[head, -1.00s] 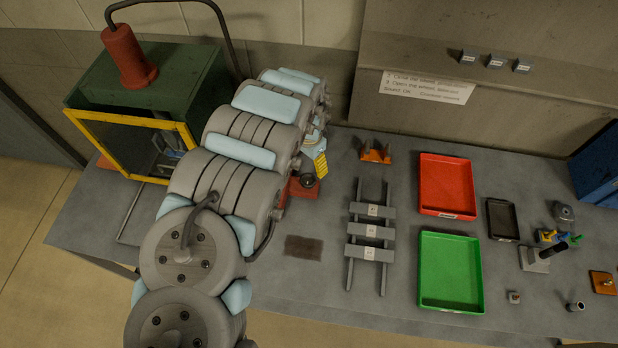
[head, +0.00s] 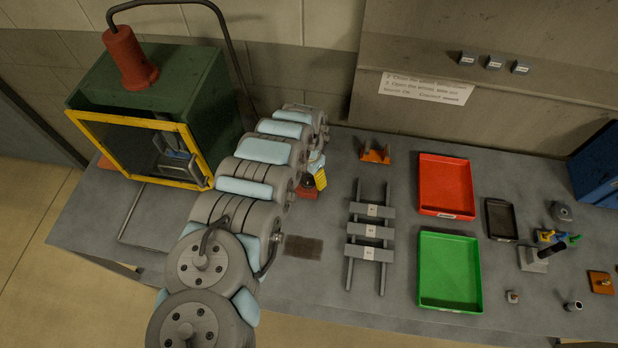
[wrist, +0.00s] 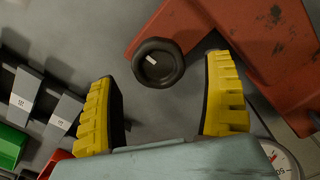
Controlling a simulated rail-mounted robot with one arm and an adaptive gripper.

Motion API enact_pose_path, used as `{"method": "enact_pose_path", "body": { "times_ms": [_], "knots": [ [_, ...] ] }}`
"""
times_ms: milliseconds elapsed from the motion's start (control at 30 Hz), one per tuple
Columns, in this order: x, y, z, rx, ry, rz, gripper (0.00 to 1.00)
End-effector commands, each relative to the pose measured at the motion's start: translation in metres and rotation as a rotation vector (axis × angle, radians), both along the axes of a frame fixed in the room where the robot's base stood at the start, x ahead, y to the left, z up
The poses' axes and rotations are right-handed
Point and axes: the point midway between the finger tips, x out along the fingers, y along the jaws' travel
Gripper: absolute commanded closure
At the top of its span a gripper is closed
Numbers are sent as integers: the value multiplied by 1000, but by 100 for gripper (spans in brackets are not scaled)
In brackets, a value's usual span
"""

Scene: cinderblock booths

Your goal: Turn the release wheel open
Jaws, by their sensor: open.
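A black round wheel (wrist: 158,62) with a white mark on its face shows in the wrist view, beside a worn red body (wrist: 265,35). It looks like the release wheel. My gripper (wrist: 162,105) is open, with its yellow ribbed fingers spread to the left and right. The wheel lies beyond the fingertips, roughly centred in the gap, and nothing is between the fingers. In the head view my gripper (head: 319,179) points down over the red base (head: 307,194), and my arm hides much of this spot.
A green box with a yellow-framed front (head: 190,180) stands left of my arm. To the right lie a grey rack (head: 370,230), a red tray (head: 446,184) and a green tray (head: 450,270). A round gauge (wrist: 281,162) sits at the wrist view's lower right.

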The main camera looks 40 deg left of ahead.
Motion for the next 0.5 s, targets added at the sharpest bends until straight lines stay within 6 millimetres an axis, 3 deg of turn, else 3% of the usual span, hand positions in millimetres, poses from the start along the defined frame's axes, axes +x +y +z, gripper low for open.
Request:
{"method": "enact_pose_path", "body": {
  "times_ms": [500],
  "knots": [
    [-2, 0, -18, 0, 3, 1, 16]
  ]
}}
